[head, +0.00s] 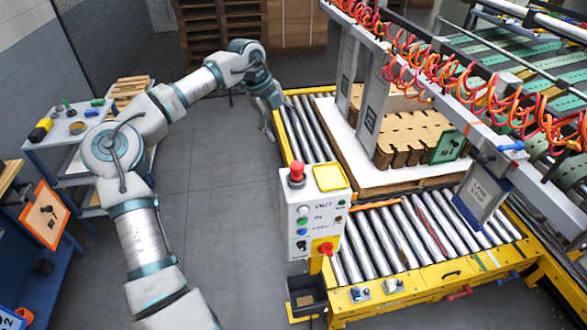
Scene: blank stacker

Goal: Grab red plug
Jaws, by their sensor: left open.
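My left arm reaches in from the bottom left and bends over towards the conveyor. My left gripper (269,124) is open and points down by the conveyor's left rail, with nothing seen in it. A white control box (312,212) stands at the conveyor's near left corner, closer than the gripper. It has a red mushroom-shaped knob (297,171) on top and a red knob on a yellow plate (325,248) low on its front. I cannot tell which red part is the plug. The gripper is apart from both. My right gripper is out of view.
A yellow-framed roller conveyor (410,236) carries a pallet with stacked brown blanks (405,136). Coiled red hoses (450,80) hang above it. A shelf cart (80,125) with small items stands left. A dark bin (306,295) is below the box. Grey floor between is clear.

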